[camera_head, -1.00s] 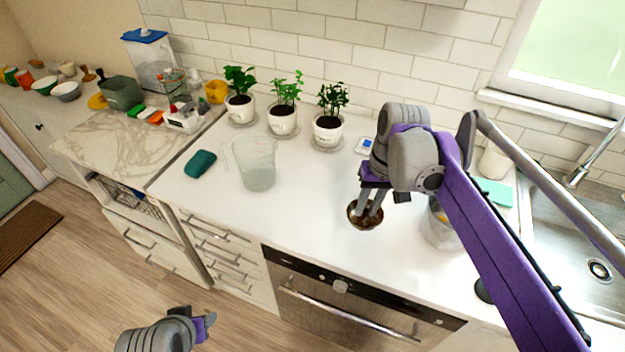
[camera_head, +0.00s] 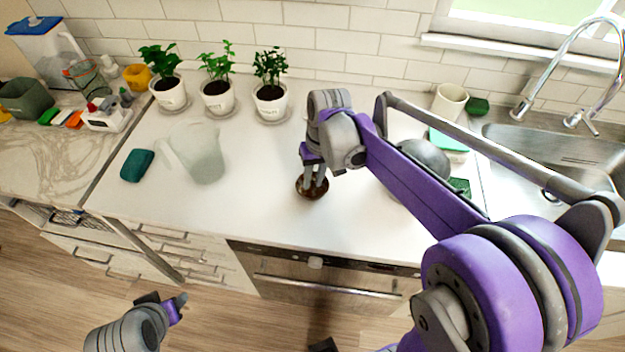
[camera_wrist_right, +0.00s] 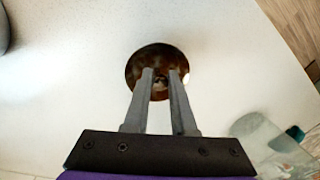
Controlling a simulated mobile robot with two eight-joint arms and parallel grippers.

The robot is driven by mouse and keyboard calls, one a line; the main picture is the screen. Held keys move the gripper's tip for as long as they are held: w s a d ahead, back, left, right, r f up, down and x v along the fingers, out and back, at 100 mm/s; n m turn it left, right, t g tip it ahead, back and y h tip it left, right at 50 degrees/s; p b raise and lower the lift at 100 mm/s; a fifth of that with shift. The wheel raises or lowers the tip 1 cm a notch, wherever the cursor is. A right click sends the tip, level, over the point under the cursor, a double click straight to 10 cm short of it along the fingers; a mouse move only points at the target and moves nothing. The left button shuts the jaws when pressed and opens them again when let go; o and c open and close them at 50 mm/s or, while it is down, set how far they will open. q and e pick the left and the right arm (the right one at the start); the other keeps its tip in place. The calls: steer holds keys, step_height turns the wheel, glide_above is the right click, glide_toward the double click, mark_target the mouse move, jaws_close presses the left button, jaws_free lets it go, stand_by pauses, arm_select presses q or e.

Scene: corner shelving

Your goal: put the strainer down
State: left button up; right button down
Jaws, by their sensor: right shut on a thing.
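The strainer (camera_head: 311,190) looks like a small, dark brown round bowl. It is at the white countertop, between the pitcher and my right arm. My right gripper (camera_head: 315,184) points down into it and is shut on it. In the right wrist view, the strainer (camera_wrist_right: 150,62) shows around and beyond the fingertips (camera_wrist_right: 161,76), with a small part between them. I cannot tell whether its underside touches the counter. My left gripper (camera_head: 178,304) is low at the left, over the floor and away from the strainer; its jaw opening is unclear.
Potted plants (camera_head: 270,92) line the back wall. A grey rounded vessel (camera_head: 428,156) is partly hidden by my right arm. Counter around the strainer is clear; the front edge is near.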

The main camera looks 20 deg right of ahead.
steer(key=shift+f, duration=0.4)
steer(key=shift+f, duration=0.15)
steer(key=c, duration=0.7)
jaws_free()
steer(key=shift+c, duration=0.2)
step_height(320, 180, up, 12)
steer(key=d, duration=0.2)
steer(key=s+a+f+t, duration=0.1)
steer(key=s+f, duration=0.2)
steer(key=s, duration=0.1)
steer(key=s+a+f+n+t+h, duration=0.1)
steer(key=s+a+f+t, duration=0.1)
steer(key=s+f, duration=0.2)
steer(key=s+a+f+t, duration=0.1)
steer(key=s+f+t, duration=0.1)
steer(key=s+f, duration=0.2)
steer(key=shift+s+a+f+p, duration=0.15)
steer(key=shift+s+a, duration=0.05)
steer(key=shift+s, duration=0.3)
steer(key=shift+s+a+f+p, duration=0.1)
steer(key=shift+s+a+p, duration=0.1)
steer(key=shift+s, duration=0.25)
steer(key=shift+s+f, duration=0.1)
steer(key=shift+f, duration=0.05)
steer(key=shift+c, duration=0.3)
